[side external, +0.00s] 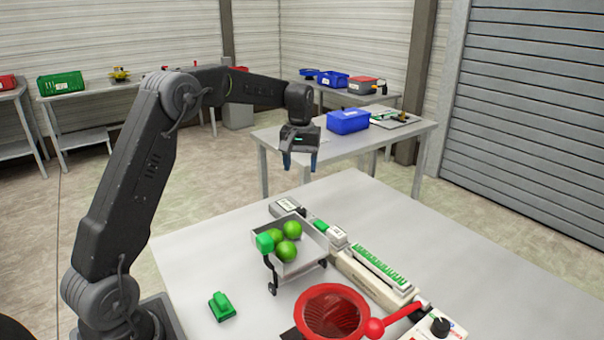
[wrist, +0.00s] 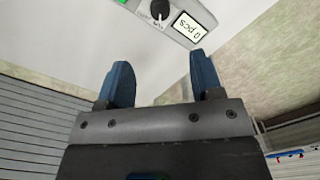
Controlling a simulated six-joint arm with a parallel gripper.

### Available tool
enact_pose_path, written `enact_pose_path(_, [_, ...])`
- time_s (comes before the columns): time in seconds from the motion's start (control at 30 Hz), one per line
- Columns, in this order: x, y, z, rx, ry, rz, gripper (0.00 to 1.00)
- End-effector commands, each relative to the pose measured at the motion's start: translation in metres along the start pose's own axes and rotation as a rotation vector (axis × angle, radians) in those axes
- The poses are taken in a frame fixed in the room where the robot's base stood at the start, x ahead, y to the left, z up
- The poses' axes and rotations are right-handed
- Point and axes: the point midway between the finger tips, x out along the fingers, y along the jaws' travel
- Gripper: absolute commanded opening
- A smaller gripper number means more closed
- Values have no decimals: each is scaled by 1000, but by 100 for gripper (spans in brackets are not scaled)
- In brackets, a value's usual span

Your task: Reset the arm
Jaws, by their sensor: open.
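My gripper (side external: 300,162) hangs high over the far edge of the work table (side external: 390,215), pointing down, with its blue fingers apart. In the wrist view my gripper (wrist: 160,80) is open, with nothing between the fingers. My arm is raised and reaches from the left over the table. A small metal cart (side external: 300,262) with several green round fruits (side external: 287,251) stands on the table below and in front of the gripper, well apart from it.
A red mesh basket (side external: 332,312) with a red handle stands at the front. A small green object (side external: 222,306) lies left of the cart. A machine strip with green rows (side external: 380,265) runs along the table. A counter display (wrist: 187,27) shows "0 pcs". A blue bin (side external: 348,121) is behind.

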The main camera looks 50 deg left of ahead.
Motion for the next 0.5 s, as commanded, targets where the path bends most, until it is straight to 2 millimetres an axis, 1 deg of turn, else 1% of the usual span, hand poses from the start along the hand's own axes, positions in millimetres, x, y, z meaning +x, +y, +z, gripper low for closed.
enact_pose_path(0.07, [-7, 2, 7, 16, 10, 4, 60])
enact_pose_path(0.17, [-26, 7, 28, 65, 40, 17, 60])
enact_pose_path(0.27, [-50, 12, 65, 144, 86, 36, 60])
enact_pose_path(0.3, [-60, 13, 82, 181, 106, 44, 60])
enact_pose_path(0.33, [-66, 13, 96, 208, 123, 51, 60])
enact_pose_path(0.37, [-72, 13, 109, 236, 137, 57, 60])
enact_pose_path(0.4, [-78, 12, 126, 272, 159, 66, 60])
enact_pose_path(0.47, [-86, 9, 153, 327, 190, 79, 60])
enact_pose_path(0.5, [-91, 6, 170, 363, 211, 88, 60])
